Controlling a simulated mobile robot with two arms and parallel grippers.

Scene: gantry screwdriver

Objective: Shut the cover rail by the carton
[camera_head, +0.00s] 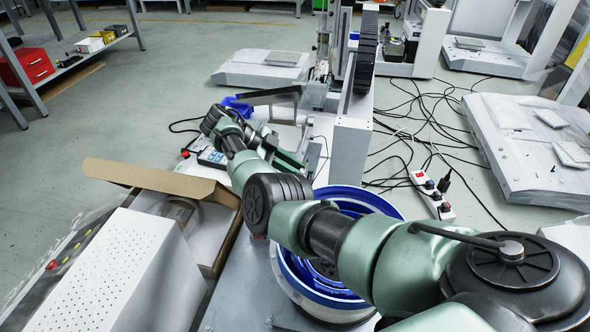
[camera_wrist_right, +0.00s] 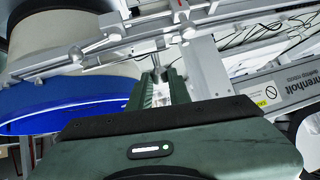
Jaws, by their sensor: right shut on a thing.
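My right gripper (camera_head: 291,161) is at the metal rail assembly between the open cardboard carton (camera_head: 152,179) and the gantry. In the right wrist view, its green fingers (camera_wrist_right: 159,82) close on a small metal post or handle (camera_wrist_right: 157,68) just below a long, light metal rail (camera_wrist_right: 105,42). I take this rail to be the cover rail; whether the post is part of it is hard to tell. My forearm and gripper hide most of the rail in the head view. The carton stands left of my arm with a flap raised. My left gripper is not in view.
A blue-rimmed bowl feeder (camera_head: 292,281) stands under my right arm and shows in the wrist view (camera_wrist_right: 65,112). A white perforated box (camera_head: 115,270) is at lower left. A power strip (camera_head: 432,195) and black cables lie on the floor at right.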

